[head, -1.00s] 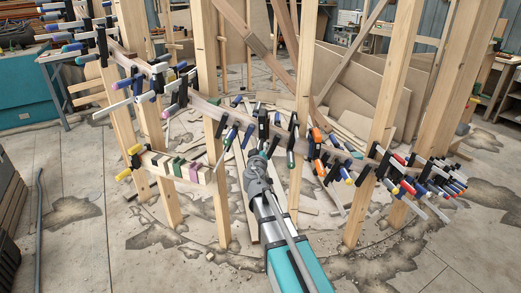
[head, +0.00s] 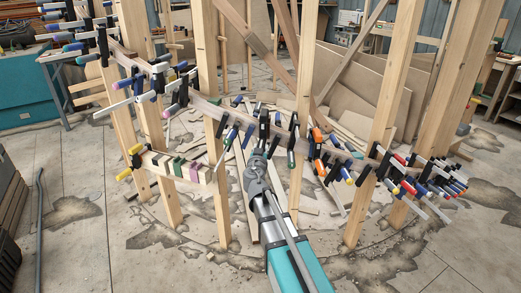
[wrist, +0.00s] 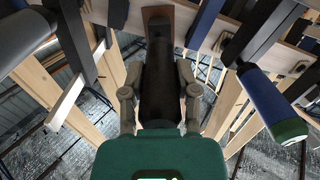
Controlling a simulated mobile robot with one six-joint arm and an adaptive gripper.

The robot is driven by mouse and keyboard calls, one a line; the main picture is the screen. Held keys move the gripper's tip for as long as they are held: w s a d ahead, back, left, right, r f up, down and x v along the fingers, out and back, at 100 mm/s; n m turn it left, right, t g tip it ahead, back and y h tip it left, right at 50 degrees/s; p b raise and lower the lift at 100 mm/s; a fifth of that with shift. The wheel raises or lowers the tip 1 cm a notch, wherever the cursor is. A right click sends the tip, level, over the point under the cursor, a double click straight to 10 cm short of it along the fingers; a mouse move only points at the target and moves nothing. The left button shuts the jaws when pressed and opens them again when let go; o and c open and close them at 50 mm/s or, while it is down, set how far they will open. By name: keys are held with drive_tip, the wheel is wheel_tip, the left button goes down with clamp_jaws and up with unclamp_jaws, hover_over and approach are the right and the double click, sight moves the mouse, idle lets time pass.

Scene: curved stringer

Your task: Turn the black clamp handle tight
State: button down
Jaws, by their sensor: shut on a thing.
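The black clamp handle (wrist: 160,85) runs up the middle of the wrist view, between the two fingers of my gripper (wrist: 160,100). The fingers are shut on it from both sides. In the head view my gripper (head: 259,152) is at the curved stringer (head: 208,107), near its middle, under a dark clamp (head: 264,124). The handle is mostly hidden by my gripper there. The clamp's upper end meets the wooden stringer in the wrist view.
A blue clamp handle (wrist: 268,105) hangs close on the right in the wrist view, and a dark grey one (wrist: 25,40) on the left. Wooden posts (head: 303,110) stand around my arm. Orange clamps (head: 317,135) are to the right along the stringer.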

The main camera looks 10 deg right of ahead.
drive_tip(key=shift+c, duration=1.8)
unclamp_jaws()
drive_tip(key=shift+s, duration=0.15)
drive_tip(key=v, duration=1.1)
drive_tip(key=shift+s, duration=0.35)
drive_tip(key=shift+a, duration=0.15)
